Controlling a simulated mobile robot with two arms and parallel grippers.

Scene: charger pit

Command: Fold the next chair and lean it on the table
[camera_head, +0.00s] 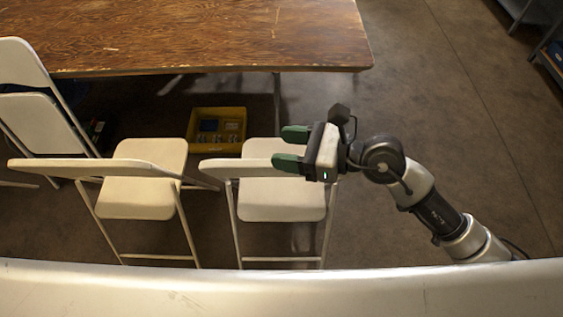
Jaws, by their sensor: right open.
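Two white folding chairs stand unfolded side by side in front of the wooden table (210,35). The right chair (283,205) has its seat and legs in view. My right gripper (283,148) is over this chair at the right end of its backrest, its green fingers apart and pointing left, with nothing between them. I cannot tell whether a finger touches the chair. The middle chair (138,198) stands to its left, unfolded. Another white chair (42,122) is at the far left by the table's edge, partly cut off. My left gripper is not in view.
A yellow bin (216,147) with small items sits on the floor under the table's front edge. A pale surface (280,290) crosses the bottom of the view. Shelving (545,45) stands at the top right. The floor (460,110) right of the table is clear.

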